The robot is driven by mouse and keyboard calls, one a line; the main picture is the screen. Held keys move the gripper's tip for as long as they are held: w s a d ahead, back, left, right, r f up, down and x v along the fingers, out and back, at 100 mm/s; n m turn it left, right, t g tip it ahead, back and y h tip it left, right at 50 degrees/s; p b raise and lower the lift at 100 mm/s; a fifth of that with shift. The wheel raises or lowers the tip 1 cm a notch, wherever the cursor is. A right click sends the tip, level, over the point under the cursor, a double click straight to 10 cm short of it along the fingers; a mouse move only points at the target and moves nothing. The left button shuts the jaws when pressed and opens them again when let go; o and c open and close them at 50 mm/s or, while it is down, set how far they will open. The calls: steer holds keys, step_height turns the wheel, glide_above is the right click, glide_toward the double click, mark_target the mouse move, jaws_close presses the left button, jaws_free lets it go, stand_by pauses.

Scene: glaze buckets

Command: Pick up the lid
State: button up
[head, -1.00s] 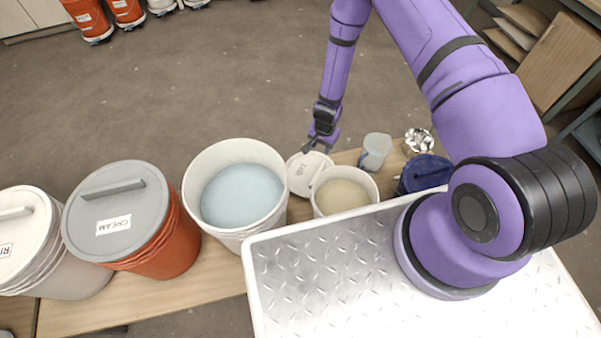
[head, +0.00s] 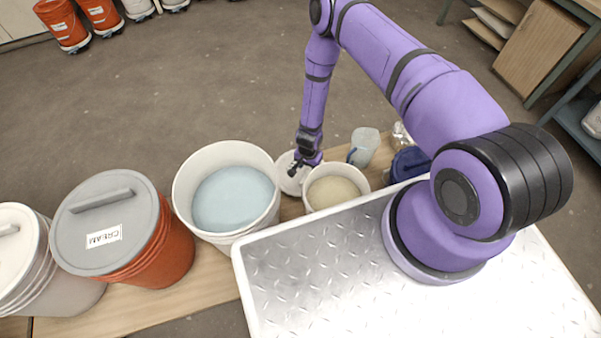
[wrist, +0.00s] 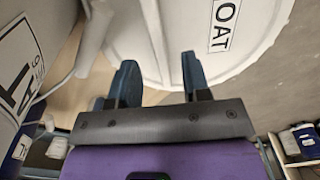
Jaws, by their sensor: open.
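A small round white lid (head: 287,180) lies between the big bucket of blue glaze and the small bucket of cream glaze, partly hidden by my gripper. My gripper (head: 300,167) is right over the lid, pointing down. In the wrist view, my open gripper (wrist: 158,82) has its two dark fingers apart. Between and beyond them is a pale round surface, apparently the lid (wrist: 190,65), with a label reading "OAT". I cannot tell whether the fingers touch it.
The blue glaze bucket (head: 184,205) is left of the lid and the small glaze bucket (head: 337,205) close right. A clear jug (head: 363,147) and a dark blue object (head: 410,163) stand further right. A grey-lidded orange bucket (head: 170,255) is further left.

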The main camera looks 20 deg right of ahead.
mark_target(308, 171)
steer(key=shift+f, duration=1.75)
steer(key=shift+f, duration=0.25)
jaws_close()
